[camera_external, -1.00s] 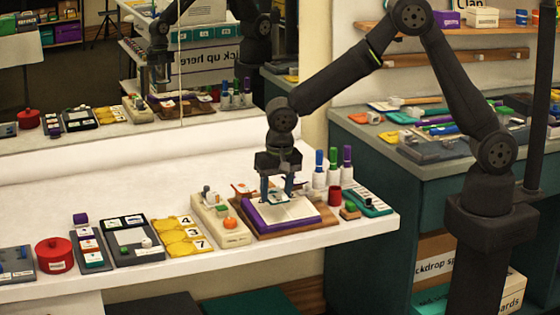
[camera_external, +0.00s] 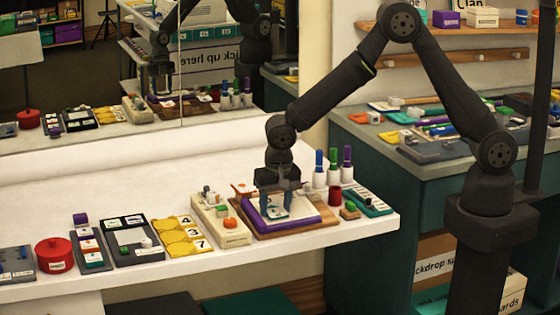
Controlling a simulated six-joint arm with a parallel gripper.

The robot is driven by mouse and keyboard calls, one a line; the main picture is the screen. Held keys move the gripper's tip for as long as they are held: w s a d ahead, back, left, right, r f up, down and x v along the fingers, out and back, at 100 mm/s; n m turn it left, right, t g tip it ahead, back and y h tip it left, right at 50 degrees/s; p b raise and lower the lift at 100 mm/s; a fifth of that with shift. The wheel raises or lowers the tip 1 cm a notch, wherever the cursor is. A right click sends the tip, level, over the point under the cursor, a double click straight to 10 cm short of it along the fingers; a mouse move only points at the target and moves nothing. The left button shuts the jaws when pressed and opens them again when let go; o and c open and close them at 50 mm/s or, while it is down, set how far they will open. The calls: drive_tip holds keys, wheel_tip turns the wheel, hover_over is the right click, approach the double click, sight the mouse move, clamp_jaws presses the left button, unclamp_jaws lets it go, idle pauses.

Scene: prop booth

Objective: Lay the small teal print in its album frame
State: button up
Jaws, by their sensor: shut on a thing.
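The purple album (camera_external: 254,221) lies open on a brown wooden board (camera_external: 318,222) near the right end of the white counter. Its pages are pale. My gripper (camera_external: 276,213) points down over the album's pages, with its two fingers on either side of a small white-edged print with a teal picture (camera_external: 277,212). It is shut on this print, low at the page. I cannot tell whether the print touches the page. The album frame's outline is too small and too covered to make out.
A cream tray (camera_external: 232,237) with small knobs stands just left of the board. Several capped bottles (camera_external: 319,173) stand behind right, with a dark red cup (camera_external: 334,195) and a teal tray (camera_external: 368,200) close by. Left are yellow number cards (camera_external: 183,236) and a red pot (camera_external: 54,256).

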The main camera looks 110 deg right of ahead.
drive_tip(key=o, duration=1)
drive_tip(key=shift+w, duration=0.1)
wheel_tip(320, 180, up, 17)
drive_tip(key=a, duration=0.2)
drive_tip(key=shift+s+a+r, duration=0.15)
drive_tip(key=shift+s+a, duration=0.05)
drive_tip(key=shift+s, duration=0.1)
drive_tip(key=f, duration=0.5)
drive_tip(key=d+f, duration=0.1)
drive_tip(key=f, duration=0.5)
drive_tip(key=d+f, duration=0.1)
drive_tip(key=f, duration=0.5)
drive_tip(key=shift+w+d+f, duration=0.15)
drive_tip(key=shift+d+f, duration=0.05)
drive_tip(key=shift+a+r, duration=0.1)
drive_tip(key=shift+r, duration=0.45)
